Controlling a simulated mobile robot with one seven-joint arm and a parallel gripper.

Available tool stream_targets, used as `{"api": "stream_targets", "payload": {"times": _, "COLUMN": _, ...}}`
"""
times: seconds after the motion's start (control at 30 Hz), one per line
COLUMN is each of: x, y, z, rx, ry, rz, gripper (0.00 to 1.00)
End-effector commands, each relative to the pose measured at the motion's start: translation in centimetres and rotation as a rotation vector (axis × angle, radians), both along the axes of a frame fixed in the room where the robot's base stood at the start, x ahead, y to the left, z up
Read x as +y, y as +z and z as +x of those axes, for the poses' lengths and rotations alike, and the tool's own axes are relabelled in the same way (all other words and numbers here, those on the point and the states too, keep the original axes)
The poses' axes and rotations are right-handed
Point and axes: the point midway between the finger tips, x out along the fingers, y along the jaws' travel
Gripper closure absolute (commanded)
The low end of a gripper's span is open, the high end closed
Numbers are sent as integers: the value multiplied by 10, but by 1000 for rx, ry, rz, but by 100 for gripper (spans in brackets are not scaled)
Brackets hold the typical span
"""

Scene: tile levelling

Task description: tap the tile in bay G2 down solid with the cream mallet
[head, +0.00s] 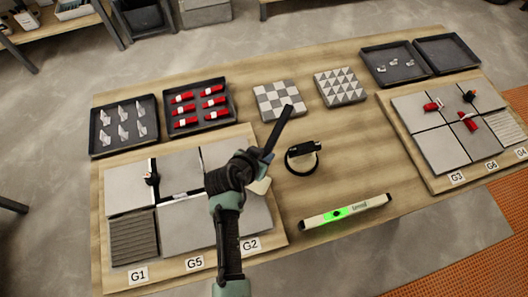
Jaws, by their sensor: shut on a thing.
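My gripper (256,168) is over the right part of the left board, shut on the cream mallet. The mallet's dark handle (281,130) sticks out up and to the right. Its cream head (261,187) shows partly below the gripper. The tile in bay G2 (257,220) is a plain grey tile above the G2 label (250,244). The mallet head appears over its upper part; I cannot tell whether they touch. My arm hides the left part of that area.
A spirit level (350,211) with a green light lies right of G2. A black ring-shaped tool (302,158) lies behind it. Trays (198,129) of red and clear parts and patterned tiles (340,87) stand behind. The right board (440,188) holds several tiles with red pieces.

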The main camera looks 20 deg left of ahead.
Motion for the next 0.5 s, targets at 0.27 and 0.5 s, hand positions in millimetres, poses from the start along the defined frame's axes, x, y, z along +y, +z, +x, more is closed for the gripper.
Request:
{"api": "stream_targets", "payload": {"times": 0.27, "x": 1, "y": -24, "z": 1, "rx": -4, "ry": 1, "rz": 1, "gripper": 100}}
{"api": "stream_targets", "payload": {"times": 0.5, "x": 1, "y": 6, "z": 1, "rx": -5, "ry": 1, "rz": 1, "gripper": 100}}
